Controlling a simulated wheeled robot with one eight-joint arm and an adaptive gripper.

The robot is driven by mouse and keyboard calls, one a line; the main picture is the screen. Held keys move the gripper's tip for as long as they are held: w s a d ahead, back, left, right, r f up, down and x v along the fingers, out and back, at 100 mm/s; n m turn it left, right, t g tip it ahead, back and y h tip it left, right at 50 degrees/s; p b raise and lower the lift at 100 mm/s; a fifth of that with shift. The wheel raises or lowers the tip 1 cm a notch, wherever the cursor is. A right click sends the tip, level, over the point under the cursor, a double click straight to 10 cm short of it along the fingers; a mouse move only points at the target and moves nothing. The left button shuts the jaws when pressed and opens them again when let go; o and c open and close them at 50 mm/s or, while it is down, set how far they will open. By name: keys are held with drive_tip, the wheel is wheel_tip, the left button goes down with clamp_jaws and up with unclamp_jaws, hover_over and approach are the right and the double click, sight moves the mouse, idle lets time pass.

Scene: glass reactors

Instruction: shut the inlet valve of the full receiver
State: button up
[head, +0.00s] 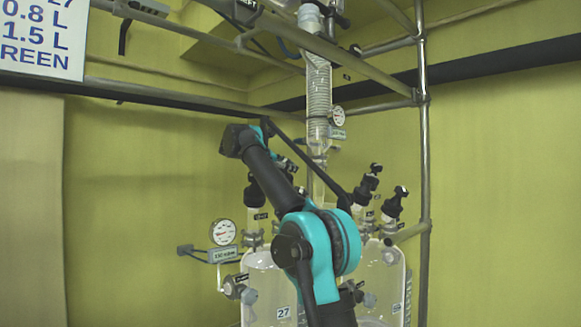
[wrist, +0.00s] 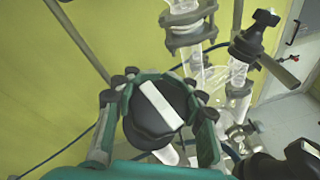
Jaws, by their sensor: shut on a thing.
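In the wrist view my gripper (wrist: 160,98) has its teal and dark fingers on both sides of a black valve knob (wrist: 150,125) and is shut on it. A white bar runs aslant across the knob's top. A pale stem shows below it. In the head view two glass receivers stand low down, the left one (head: 262,283) with a label 27 and the right one (head: 398,283) partly cut off. Which receiver the held knob belongs to, and which is full, I cannot tell.
Other black-topped valves (head: 392,204) stand near the right receiver. A round gauge (head: 223,232) and a side valve (head: 234,287) are at the left. A coiled condenser (head: 319,95) hangs above. A metal pole (head: 424,150) and rails frame the rig. Another valve (wrist: 257,35) is nearby.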

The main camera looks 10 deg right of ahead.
drive_tip(key=shift+s+f+m+g, duration=0.1)
drive_tip(key=shift+s+m+g, duration=0.05)
drive_tip(key=shift+m+g, duration=0.5)
drive_tip(key=shift+m+g, duration=0.25)
drive_tip(key=o, duration=1.4)
drive_tip(key=shift+c, duration=0.2)
drive_tip(key=shift+s, duration=0.1)
drive_tip(key=v, duration=0.7)
drive_tip(key=shift+a, duration=0.2)
